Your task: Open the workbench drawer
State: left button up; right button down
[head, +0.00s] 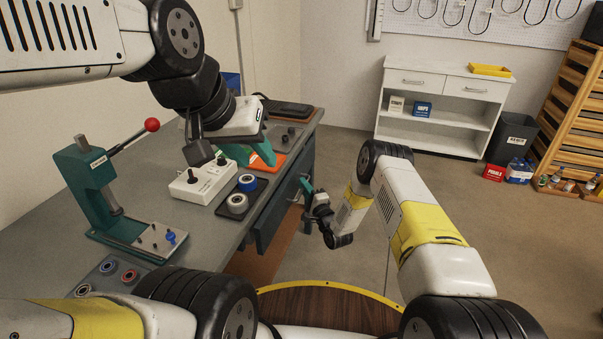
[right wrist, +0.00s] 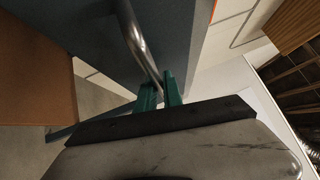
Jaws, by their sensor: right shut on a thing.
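The workbench drawer (head: 275,213) has a dark blue-grey front on the right side of the grey workbench (head: 150,215). In the right wrist view, the curved metal handle (right wrist: 133,38) runs down between the green fingers. My right gripper (head: 306,188) is shut on the handle; in the right wrist view, its fingertips (right wrist: 160,90) sit at the bar's lower end. I cannot tell whether the drawer stands out from the bench. My left gripper (head: 255,153) is above the bench top, green fingers apart, with nothing visible between them.
A green press (head: 88,185) with a red-knobbed lever, a white control box (head: 203,182) and rollers (head: 237,203) stand on the bench. A brown panel (head: 262,258) is below the drawer. Open floor (head: 340,150) lies to the right, before a white cabinet (head: 440,105).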

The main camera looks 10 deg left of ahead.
jog(key=s+d, duration=0.2)
jog(key=d, duration=1.2)
jog(key=s+d, duration=0.3)
jog(key=d, duration=1)
jog(key=shift+s+d, duration=0.25)
jog(key=shift+d, duration=0.1)
jog(key=shift+f, duration=0.1)
jog(key=c, duration=1.8)
grip_release()
jog(key=shift+o, duration=0.2)
jog(key=r+v, duration=0.1)
jog(key=v, duration=0.6)
jog(key=shift+s+d+f, duration=0.2)
jog(key=shift+s+f, duration=0.15)
jog(key=shift+f, duration=0.1)
